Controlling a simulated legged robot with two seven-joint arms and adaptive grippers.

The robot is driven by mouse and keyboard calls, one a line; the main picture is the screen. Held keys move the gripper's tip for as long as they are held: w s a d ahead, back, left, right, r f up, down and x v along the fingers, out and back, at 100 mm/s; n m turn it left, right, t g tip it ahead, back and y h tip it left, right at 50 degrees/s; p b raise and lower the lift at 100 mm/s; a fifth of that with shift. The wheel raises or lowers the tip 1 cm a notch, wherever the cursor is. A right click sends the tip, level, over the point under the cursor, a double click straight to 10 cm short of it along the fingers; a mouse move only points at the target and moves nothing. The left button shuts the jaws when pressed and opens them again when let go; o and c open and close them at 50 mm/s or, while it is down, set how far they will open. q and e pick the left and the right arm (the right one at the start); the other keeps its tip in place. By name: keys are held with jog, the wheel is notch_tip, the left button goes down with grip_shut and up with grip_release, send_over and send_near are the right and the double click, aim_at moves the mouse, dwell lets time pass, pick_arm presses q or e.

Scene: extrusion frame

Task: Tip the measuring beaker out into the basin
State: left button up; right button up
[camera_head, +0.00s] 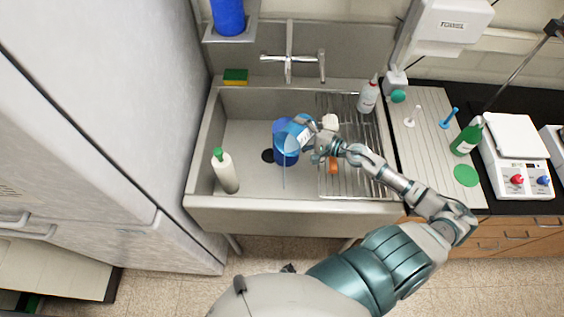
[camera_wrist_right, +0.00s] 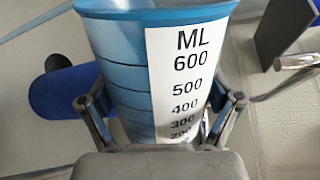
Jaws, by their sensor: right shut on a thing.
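The measuring beaker (camera_head: 297,131) is light blue, with a white scale strip. My right gripper (camera_head: 313,134) is shut around it and holds it over the basin (camera_head: 236,132). The beaker looks tilted to the left in the head view. In the right wrist view, the beaker (camera_wrist_right: 125,60) stands between the two fingers of my right gripper (camera_wrist_right: 160,105), its scale facing the camera. Its contents cannot be made out. A thin pale-blue line (camera_head: 284,178) runs below it; I cannot tell if it is liquid. My left gripper is out of view.
A darker blue cylinder (camera_head: 280,128) is behind the beaker, near the black drain (camera_head: 268,156). A white bottle with a green cap (camera_head: 226,174) stands at left. A wire rack (camera_head: 357,170) covers the right side, with an orange item (camera_head: 333,165). The tap (camera_head: 290,55) is behind.

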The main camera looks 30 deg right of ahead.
jog(key=shift+s+a+n, duration=0.2)
jog(key=shift+a+n, duration=0.2)
jog(key=shift+n, duration=0.1)
dwell(0.5)
jog(key=shift+s+a+r+n+h+p, duration=0.15)
jog(key=shift+a+r+n+h+p, duration=0.2)
jog(key=shift+r+n+p, duration=0.4)
dwell(1.0)
